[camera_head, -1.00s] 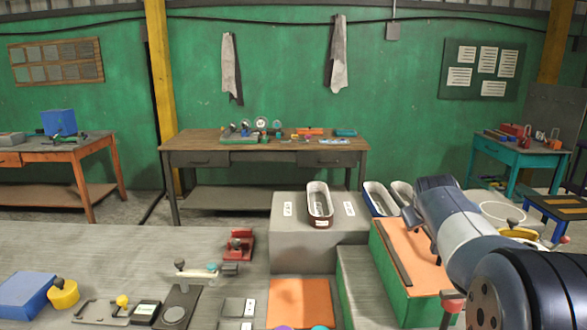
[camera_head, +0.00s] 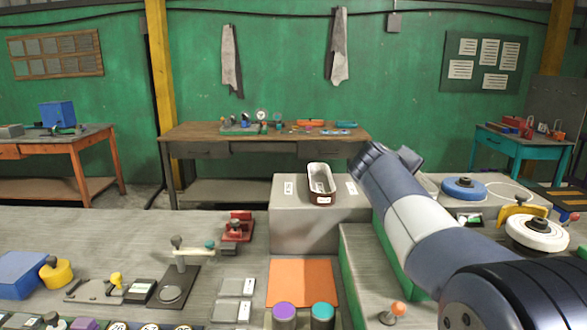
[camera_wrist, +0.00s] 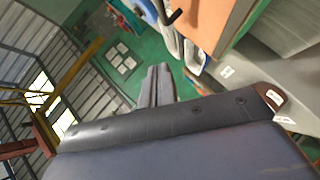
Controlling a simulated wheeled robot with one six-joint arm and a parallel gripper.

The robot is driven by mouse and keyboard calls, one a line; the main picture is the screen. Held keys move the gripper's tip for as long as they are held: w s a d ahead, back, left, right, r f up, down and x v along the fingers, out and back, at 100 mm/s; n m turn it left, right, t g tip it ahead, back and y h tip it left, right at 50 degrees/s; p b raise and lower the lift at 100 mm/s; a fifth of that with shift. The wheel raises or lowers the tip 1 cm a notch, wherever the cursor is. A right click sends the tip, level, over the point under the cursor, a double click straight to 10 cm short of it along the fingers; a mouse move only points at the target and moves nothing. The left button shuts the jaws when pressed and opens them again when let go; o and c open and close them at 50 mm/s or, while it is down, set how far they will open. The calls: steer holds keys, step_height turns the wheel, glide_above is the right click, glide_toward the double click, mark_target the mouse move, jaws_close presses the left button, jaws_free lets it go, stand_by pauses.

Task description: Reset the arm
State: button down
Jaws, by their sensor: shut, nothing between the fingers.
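My gripper (camera_wrist: 159,70) shows in the wrist view as two dark grey fingers side by side beyond the dark wrist housing. The fingers are together with nothing between them. In the head view my arm runs from the lower right up to the left. Its far end is in front of the right side of the grey block, above the bench; the fingers cannot be made out there. The wrist view is strongly tilted, with the roof, green wall and orange board around the gripper.
A metal-lined tray (camera_head: 321,184) stands on the grey block (camera_head: 300,237). An orange mat (camera_head: 302,283), a red fixture (camera_head: 237,227) and purple (camera_head: 284,312) and teal (camera_head: 322,311) round pieces are on the bench. Blue (camera_head: 464,188) and white (camera_head: 537,232) discs lie to the right of my arm.

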steer(key=a+f+n+t+h+b, duration=0.3)
steer(key=a+n+t+h+b, duration=0.1)
steer(key=a+b, duration=0.5)
steer(key=shift+a+n+h+b, duration=0.3)
steer(key=shift+n+h, duration=0.5)
steer(key=shift+n, duration=0.3)
steer(key=shift+d, duration=0.1)
